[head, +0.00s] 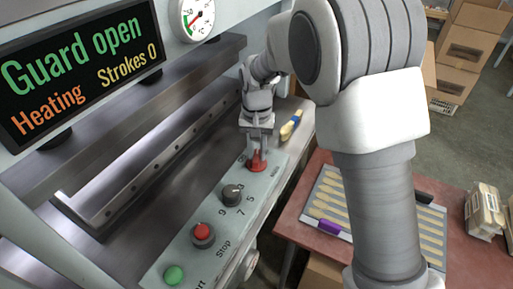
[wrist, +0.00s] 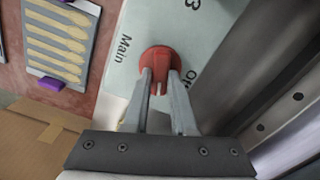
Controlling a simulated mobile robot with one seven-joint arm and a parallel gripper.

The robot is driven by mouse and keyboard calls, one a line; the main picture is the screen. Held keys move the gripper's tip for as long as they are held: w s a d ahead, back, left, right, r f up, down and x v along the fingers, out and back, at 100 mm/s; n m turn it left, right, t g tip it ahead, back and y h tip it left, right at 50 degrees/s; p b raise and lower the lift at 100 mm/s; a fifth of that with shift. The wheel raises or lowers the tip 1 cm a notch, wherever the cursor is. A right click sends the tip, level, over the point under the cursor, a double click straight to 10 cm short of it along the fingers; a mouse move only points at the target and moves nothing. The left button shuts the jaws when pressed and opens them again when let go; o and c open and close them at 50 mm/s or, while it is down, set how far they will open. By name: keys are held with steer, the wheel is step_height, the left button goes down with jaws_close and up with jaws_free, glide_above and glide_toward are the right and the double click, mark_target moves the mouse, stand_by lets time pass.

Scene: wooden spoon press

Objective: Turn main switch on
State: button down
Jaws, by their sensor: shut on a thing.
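The main switch (head: 258,162) is a red rotary knob at the far end of the light control panel in the head view. In the wrist view the red knob (wrist: 158,60) sits on the panel beside the printed word "Main". My gripper (head: 256,150) is over the knob, with its two fingers on either side of the knob's raised grip. In the wrist view my gripper (wrist: 160,85) is shut on that grip. The display (head: 80,65) reads "Guard open", "Heating" and "Strokes 0". The knob's exact setting cannot be told because the fingers cover part of its markings.
The panel also holds a dark dial (head: 232,194), a red stop button (head: 203,235) and a green button (head: 174,275). A brush (head: 291,125) lies beyond the switch. A tray of wooden spoons (head: 325,195) is on the red table to the right. Cardboard boxes (head: 468,50) stand behind.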

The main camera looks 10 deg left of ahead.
mark_target(258, 155)
steer(key=shift+r+m+p, duration=0.1)
steer(key=shift+m+p, duration=0.45)
steer(key=shift+m, duration=1.35)
steer(key=c, duration=0.7)
jaws_free()
step_height(258, 155, up, 17)
steer(key=shift+r+p, duration=0.15)
steer(key=shift+p, duration=0.75)
steer(key=shift+d, duration=0.1)
